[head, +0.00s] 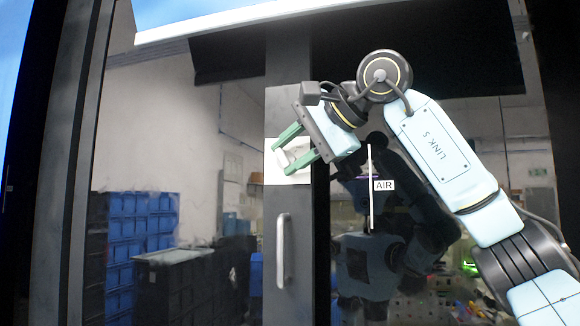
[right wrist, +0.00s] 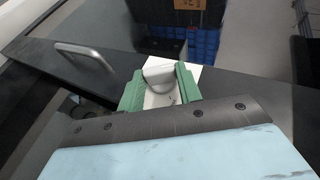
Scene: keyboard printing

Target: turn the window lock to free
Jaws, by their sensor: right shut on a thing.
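The window lock is a white knob on a white square plate (head: 271,170), fixed to the dark vertical window frame. In the right wrist view the knob (right wrist: 158,74) sits between the green fingers. My right gripper (head: 287,159) reaches in from the right, its two green fingers shut on the knob. In the right wrist view the gripper (right wrist: 160,88) has a finger on either side of the knob. The lock's markings are too small to read. My left gripper is not in view.
A metal pull handle (head: 284,250) stands on the frame below the lock; it also shows in the right wrist view (right wrist: 84,54). Dark glass with a label reading "AIR" (head: 385,185) lies to the right. Blue crates (head: 140,225) stand behind the glass at left.

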